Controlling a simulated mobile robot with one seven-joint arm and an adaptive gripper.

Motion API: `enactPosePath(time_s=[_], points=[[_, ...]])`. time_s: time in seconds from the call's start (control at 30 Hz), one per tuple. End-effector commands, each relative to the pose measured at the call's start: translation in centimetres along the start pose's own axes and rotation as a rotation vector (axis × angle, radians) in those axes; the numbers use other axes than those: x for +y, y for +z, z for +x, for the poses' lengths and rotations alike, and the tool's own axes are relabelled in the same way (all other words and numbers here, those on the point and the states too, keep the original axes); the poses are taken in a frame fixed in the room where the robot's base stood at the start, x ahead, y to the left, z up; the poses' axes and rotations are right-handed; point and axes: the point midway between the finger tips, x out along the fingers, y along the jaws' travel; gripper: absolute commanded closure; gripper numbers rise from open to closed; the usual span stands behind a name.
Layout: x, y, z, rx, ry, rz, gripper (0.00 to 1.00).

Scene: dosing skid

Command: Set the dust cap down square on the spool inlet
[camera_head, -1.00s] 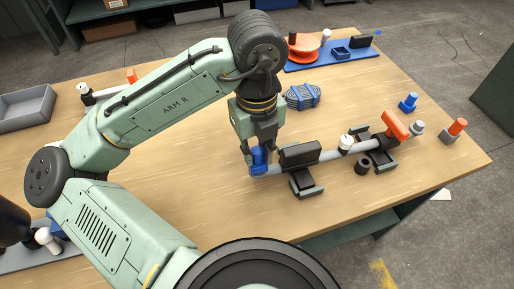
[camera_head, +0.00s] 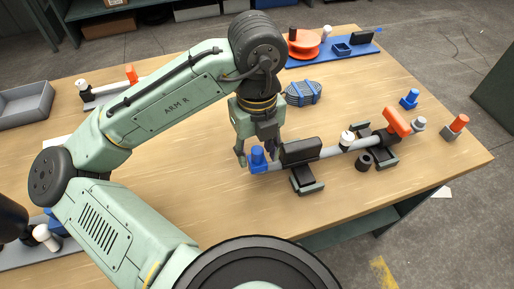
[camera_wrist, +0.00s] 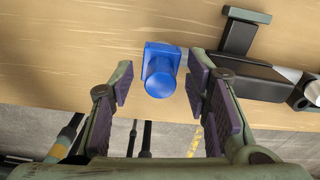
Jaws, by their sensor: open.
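The blue dust cap (camera_head: 257,160) stands at the left end of the grey spool (camera_head: 332,152), where the inlet is. It looks roughly upright; the seam under it is too small to judge. In the wrist view the cap (camera_wrist: 160,75) shows a square base and a round knob. My gripper (camera_head: 257,152) is open, with one finger on each side of the cap. In the wrist view a gap shows between the cap and each finger of my gripper (camera_wrist: 158,88). The inlet itself is hidden under the cap.
Black clamps (camera_head: 306,180) hold the spool just right of my gripper. An orange handle (camera_head: 397,121) stands at its right end. A second blue cap (camera_head: 409,98) and an orange-topped piece (camera_head: 456,125) stand farther right.

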Motion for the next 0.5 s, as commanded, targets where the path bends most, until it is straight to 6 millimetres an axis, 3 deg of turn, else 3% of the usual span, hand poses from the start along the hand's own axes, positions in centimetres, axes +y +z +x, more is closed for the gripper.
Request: enactPosePath(time_s=[0.27,0.5], points=[[0.0,0.1,-1.5,-0.003,0.001,-0.001,0.57],[0.0,0.1,-6.5,-0.005,0.002,-0.002,0.57]])
